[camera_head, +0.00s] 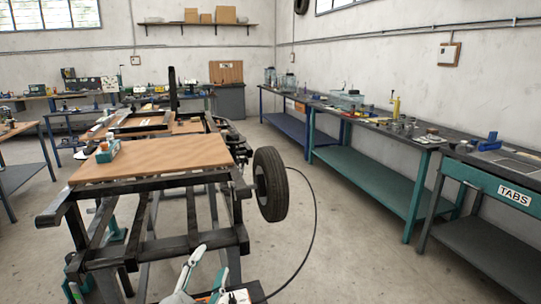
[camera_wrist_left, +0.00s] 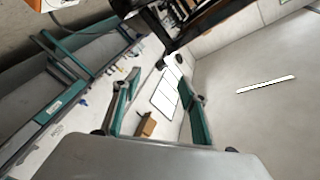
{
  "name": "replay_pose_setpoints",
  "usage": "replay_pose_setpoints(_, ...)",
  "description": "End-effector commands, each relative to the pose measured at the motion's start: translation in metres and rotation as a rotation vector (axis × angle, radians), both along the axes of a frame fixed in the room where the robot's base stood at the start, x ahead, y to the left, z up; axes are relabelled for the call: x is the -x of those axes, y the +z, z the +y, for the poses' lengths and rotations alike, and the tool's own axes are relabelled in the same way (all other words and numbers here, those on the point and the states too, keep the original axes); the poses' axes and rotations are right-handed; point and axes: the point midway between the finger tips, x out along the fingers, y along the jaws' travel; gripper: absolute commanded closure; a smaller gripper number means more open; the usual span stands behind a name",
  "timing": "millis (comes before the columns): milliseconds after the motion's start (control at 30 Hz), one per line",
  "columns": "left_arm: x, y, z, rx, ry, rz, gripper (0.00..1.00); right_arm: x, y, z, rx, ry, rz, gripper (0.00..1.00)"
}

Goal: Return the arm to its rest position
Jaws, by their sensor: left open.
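My left gripper (camera_head: 207,266) shows at the bottom of the head view, in front of the dark metal frame. Its pale, teal-marked fingers are spread apart with nothing seen between them. In the left wrist view, its two teal fingers (camera_wrist_left: 160,82) are also apart, and the view is strongly tilted. The black frame (camera_head: 180,247) carries a brown wooden board (camera_head: 155,160) and has a black wheel (camera_head: 270,184) on its right side. My right gripper is not seen in either view.
A teal workbench (camera_head: 375,184) with small items runs along the right wall, and a grey-topped bench marked TABS (camera_head: 492,186) stands nearer. A black cable (camera_head: 314,225) curves over the floor beside the wheel.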

Motion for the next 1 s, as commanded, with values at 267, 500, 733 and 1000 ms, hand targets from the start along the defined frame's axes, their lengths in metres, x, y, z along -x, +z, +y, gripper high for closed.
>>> replay_pose_setpoints(267,0.073,-0.131,0.12,-0.008,0.265,0.424,0.57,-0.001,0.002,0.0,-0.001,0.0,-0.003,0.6)
replay_pose_setpoints(500,0.142,-0.188,0.18,-0.043,0.4,0.656,0.57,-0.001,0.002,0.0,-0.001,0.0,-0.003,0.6)
replay_pose_setpoints(733,0.194,-0.216,0.215,-0.078,0.48,0.803,0.57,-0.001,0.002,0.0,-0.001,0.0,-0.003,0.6)
replay_pose_setpoints(1000,0.216,-0.245,0.216,-0.044,0.474,0.868,0.57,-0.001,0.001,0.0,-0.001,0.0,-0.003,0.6)
